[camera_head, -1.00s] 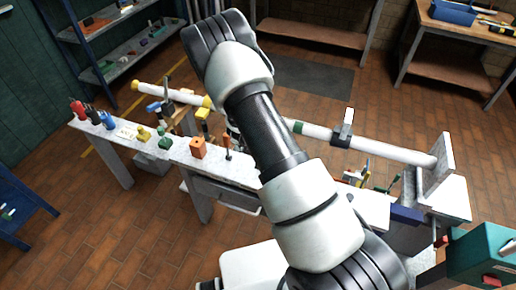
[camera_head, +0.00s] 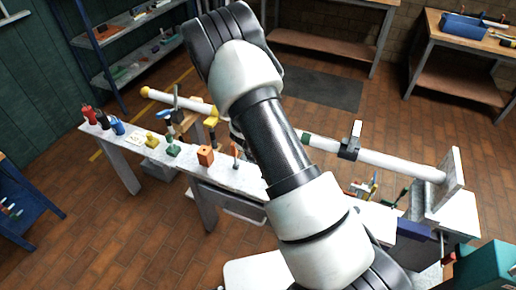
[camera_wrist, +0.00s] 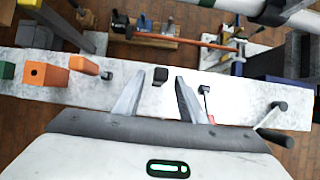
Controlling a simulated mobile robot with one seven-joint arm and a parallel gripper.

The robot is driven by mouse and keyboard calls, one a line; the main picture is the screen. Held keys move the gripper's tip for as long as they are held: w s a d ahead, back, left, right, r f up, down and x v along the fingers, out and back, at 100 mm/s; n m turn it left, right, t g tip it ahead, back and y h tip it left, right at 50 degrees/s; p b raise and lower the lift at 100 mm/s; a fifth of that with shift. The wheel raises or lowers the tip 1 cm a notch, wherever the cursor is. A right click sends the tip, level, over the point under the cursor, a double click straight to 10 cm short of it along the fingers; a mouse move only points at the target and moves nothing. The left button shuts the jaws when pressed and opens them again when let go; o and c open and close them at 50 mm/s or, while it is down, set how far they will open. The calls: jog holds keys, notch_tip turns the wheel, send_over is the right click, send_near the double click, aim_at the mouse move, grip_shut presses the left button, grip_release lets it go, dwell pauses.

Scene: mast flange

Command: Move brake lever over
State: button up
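A dark collar (camera_head: 349,147) with a pale upright handle (camera_head: 356,130) sits around the white mast (camera_head: 400,163), right of my arm in the head view. This may be the brake lever, but I cannot tell for sure. In the wrist view part of a dark collar (camera_wrist: 290,8) on a white tube shows at the top right. My gripper (camera_wrist: 160,77) is open and empty, its two fingers apart above the bench top. A small dark block (camera_wrist: 160,76) shows between the fingertips, apparently beyond them. The head view hides my gripper behind my arm.
The narrow bench (camera_head: 178,180) carries several bottles, an orange block (camera_head: 206,155) and small tools. A flange plate (camera_head: 455,180) stands at the mast's right end. A long orange bar (camera_wrist: 205,42) lies beyond the fingers. Dark handles (camera_wrist: 276,137) stand right of them. Open floor surrounds the bench.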

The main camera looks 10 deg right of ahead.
jog(key=p+v, duration=0.4)
jog(key=v, duration=0.9)
jog(key=s+d+r+m, duration=0.2)
jog(key=r+m, duration=0.3)
jog(key=r, duration=0.3)
jog(key=s+d+r+m+t, duration=0.1)
jog(key=s+d+r+m, duration=0.15)
jog(key=r+m, duration=0.4)
jog(key=s+d+r+m, duration=0.1)
jog(key=d+r+m, duration=0.1)
jog(key=r+m, duration=0.45)
jog(key=s+a+r+m+y, duration=0.1)
jog(key=s+a+r+m, duration=0.1)
jog(key=s+r+m, duration=0.3)
jog(key=s+a+r+m+y, duration=0.2)
jog(key=s+r+m, duration=0.3)
jog(key=s, duration=0.8)
jog(key=shift+s+a+r+m, duration=0.2)
jog(key=shift+a+r+m, duration=0.2)
jog(key=shift+a+r, duration=0.4)
